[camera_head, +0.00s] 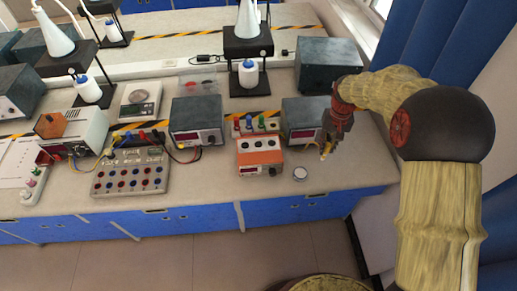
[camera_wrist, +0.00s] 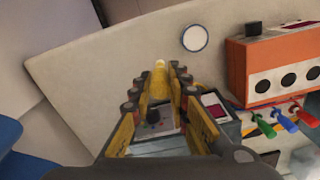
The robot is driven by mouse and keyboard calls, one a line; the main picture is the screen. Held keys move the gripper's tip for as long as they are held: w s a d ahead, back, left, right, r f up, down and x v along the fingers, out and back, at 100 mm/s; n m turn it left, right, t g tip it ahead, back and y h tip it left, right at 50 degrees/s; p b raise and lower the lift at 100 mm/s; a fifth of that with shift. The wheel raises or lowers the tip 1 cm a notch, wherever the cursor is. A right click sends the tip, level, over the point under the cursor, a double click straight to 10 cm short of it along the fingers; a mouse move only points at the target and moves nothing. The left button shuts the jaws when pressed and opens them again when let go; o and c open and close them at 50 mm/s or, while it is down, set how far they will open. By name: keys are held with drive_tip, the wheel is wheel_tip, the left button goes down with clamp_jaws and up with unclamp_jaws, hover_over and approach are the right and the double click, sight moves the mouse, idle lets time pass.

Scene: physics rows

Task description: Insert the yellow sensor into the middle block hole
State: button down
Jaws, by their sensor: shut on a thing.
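My gripper (camera_head: 330,145) is shut on the yellow sensor (camera_wrist: 159,82) above the right end of the bench. In the wrist view my gripper (camera_wrist: 158,90) has the sensor between its two fingers, with its pale rounded tip pointing away from me. The orange and white block (camera_head: 260,157) stands on the bench to the left of my gripper, apart from it. The sensor's lower part is hidden by the fingers.
A small white disc (camera_head: 300,174) lies near the bench's front edge. Coloured plugs (camera_head: 261,123) stand behind the block. A grey instrument (camera_head: 303,119) stands close behind my gripper, and another (camera_head: 198,121) stands left of the block. Bare bench (camera_head: 340,176) lies at the front right.

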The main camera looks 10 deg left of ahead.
drive_tip(key=w+a+r+n+p, duration=0.1)
drive_tip(key=a+r+p, duration=0.2)
drive_tip(key=a, duration=1)
drive_tip(key=w+a+r+n+p, duration=0.2)
drive_tip(key=a+r+p, duration=0.2)
drive_tip(key=a, duration=0.8)
wheel_tip(320, 180, down, 7)
drive_tip(key=a+b, duration=0.1)
drive_tip(key=b, duration=0.1)
drive_tip(key=shift+r+b, duration=0.2)
drive_tip(key=shift+b, duration=0.1)
drive_tip(key=shift+f+b, duration=0.8)
drive_tip(key=shift+f, duration=1.45)
idle(1.0)
drive_tip(key=c, duration=1.6)
unclamp_jaws()
drive_tip(key=shift+c, duration=0.2)
drive_tip(key=shift+o, duration=0.9)
drive_tip(key=shift+o, duration=1.2)
drive_tip(key=shift+r, duration=0.1)
